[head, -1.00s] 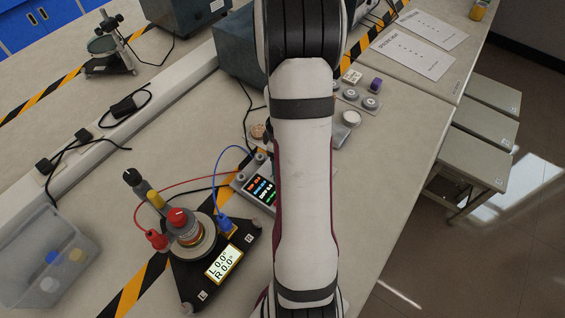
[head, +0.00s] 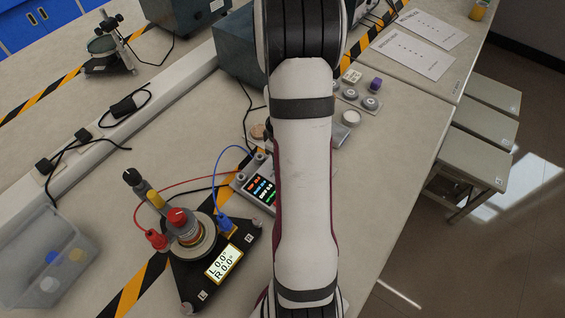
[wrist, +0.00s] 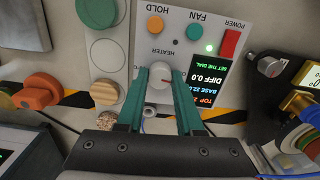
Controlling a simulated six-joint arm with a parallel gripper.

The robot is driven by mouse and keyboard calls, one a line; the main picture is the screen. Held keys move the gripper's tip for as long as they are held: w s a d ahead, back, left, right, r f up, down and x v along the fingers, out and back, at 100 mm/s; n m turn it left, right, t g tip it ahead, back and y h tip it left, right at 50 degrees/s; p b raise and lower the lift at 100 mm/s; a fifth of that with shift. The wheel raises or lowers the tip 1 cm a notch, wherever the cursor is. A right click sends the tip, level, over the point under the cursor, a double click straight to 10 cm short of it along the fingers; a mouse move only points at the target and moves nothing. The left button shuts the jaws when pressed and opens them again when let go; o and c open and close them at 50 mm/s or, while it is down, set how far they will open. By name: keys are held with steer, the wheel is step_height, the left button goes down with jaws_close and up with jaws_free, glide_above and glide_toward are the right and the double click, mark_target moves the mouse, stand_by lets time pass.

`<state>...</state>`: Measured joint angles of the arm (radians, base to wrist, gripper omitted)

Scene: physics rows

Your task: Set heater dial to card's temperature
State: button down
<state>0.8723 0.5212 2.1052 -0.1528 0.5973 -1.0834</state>
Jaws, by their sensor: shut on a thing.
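The control panel (wrist: 181,20) fills the upper middle of the wrist view, upside down. Its pale heater dial (wrist: 158,70) sits below the HEATER label. My gripper (wrist: 160,79) has its two green fingers on either side of the dial and is shut on it. The panel's screen (wrist: 199,85) reads BASE 22-something, DIFF 0.0 and SET THE DIAL; the TOP value is partly cut off. The screen also shows in the head view (head: 262,189), where my arm hides the gripper and dial. A small card (head: 352,76) lies farther back; its writing is too small to read.
Left of the arm stands a black triangular base (head: 195,283) with a readout, a coil and red and blue leads. A clear bin (head: 35,285) is at the far left. Round pieces (wrist: 105,54) lie close beside the panel.

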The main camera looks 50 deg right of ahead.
steer(key=m, duration=1.2)
steer(key=shift+m, duration=0.3)
steer(key=m, duration=1.2)
steer(key=shift+m, duration=0.4)
steer(key=c, duration=0.5)
jaws_free()
steer(key=shift+c, duration=0.2)
